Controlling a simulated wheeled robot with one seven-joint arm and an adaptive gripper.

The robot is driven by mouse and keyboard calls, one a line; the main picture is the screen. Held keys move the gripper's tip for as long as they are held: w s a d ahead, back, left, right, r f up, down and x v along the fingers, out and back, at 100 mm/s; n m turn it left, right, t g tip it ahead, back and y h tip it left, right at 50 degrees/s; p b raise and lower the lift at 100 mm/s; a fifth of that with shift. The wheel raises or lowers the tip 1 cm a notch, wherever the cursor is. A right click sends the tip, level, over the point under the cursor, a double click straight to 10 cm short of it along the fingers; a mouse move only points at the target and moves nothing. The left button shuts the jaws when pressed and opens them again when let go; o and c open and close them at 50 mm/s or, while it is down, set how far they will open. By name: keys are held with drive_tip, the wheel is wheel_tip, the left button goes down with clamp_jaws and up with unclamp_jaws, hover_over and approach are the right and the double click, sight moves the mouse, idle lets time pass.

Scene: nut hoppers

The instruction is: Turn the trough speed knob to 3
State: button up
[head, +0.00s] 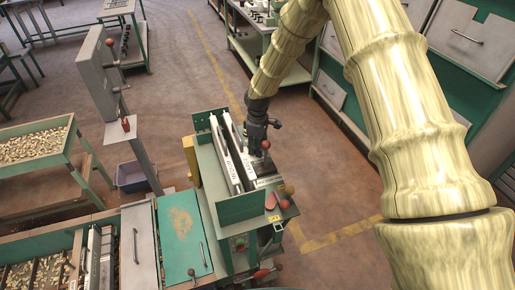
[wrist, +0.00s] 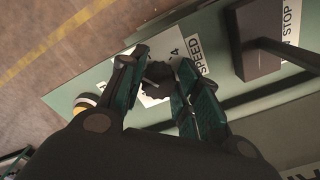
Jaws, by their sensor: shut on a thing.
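The trough speed knob (wrist: 158,73) is a small dark knob with a scalloped edge on a white dial plate (wrist: 150,98) on the green machine panel. The figure 4 shows on the plate, beside a SPEED label (wrist: 195,55). Other figures and the knob's pointer are hidden or too dark to read. My gripper (wrist: 155,88) has a finger on each side of the knob and is shut on it. In the head view my gripper (head: 262,148) is at the right side of the green trough machine (head: 243,208), and the knob is hidden there.
A dark box (wrist: 258,38) with a lever stands beside a STOP label (wrist: 291,22), close to my fingers. A yellow and black round part (wrist: 86,100) is on the panel's other side. Open floor (head: 345,195) lies to the right.

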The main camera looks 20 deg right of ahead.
drive_tip(key=m+b, duration=0.1)
drive_tip(key=m, duration=0.5)
drive_tip(key=shift+a, duration=0.1)
idle(0.5)
drive_tip(key=o, duration=1)
wheel_tip(320, 180, up, 12)
idle(0.5)
